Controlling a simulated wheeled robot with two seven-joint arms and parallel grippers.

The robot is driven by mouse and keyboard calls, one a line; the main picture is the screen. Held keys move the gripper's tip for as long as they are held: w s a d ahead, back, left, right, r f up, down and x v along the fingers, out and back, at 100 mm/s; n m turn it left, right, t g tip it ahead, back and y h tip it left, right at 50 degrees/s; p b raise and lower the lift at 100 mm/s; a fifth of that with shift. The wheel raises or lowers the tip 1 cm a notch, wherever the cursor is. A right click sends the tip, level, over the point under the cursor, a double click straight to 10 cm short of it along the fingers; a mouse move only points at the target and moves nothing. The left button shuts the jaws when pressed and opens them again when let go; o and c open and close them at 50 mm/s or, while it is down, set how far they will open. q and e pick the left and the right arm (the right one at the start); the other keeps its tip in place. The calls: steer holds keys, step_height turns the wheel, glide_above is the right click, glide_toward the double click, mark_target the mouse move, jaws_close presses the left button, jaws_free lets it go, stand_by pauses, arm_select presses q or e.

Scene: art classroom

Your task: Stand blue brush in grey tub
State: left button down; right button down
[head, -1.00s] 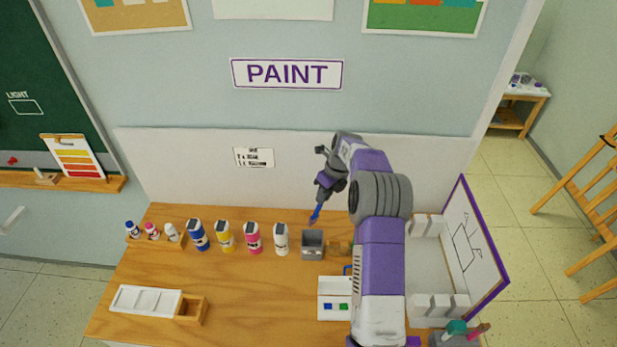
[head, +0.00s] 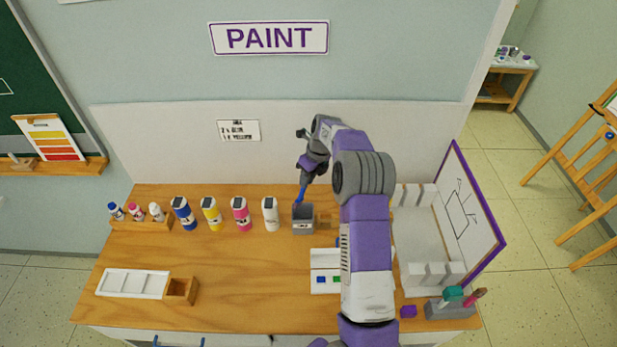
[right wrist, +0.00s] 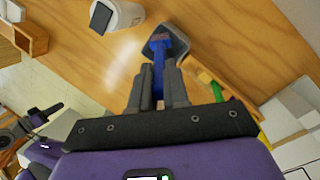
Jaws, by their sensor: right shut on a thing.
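My right gripper (head: 303,181) is shut on the blue brush (head: 299,196). It holds the brush nearly upright, a little tilted, with the lower end at the mouth of the grey tub (head: 303,227). In the right wrist view the blue brush (right wrist: 158,72) runs out from between the fingers, and its far end overlaps the opening of the grey tub (right wrist: 150,52). I cannot tell how far the end is below the rim. The tub stands upright on the table. My left gripper does not show clearly in either view.
A white bottle (head: 270,214) stands just left of the tub, in a row with pink, yellow and blue ones. A small wooden block (head: 325,222) is close on the right. A white tray (head: 133,283) lies front left. The table's middle (head: 235,270) is clear.

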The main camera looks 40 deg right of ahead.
step_height(320, 180, down, 7)
steer(key=s+d+b, duration=0.1)
steer(key=b, duration=0.1)
steer(key=shift+d+b, duration=0.15)
steer(key=shift+b, duration=0.2)
steer(key=shift+s+r, duration=0.1)
stand_by(0.4)
steer(key=c, duration=1)
jaws_free()
steer(key=shift+c, duration=0.2)
steer(key=shift+r, duration=0.1)
steer(key=v, duration=0.7)
steer(key=shift+r+p, duration=0.2)
steer(key=shift+p, duration=0.1)
steer(key=shift+d, duration=0.1)
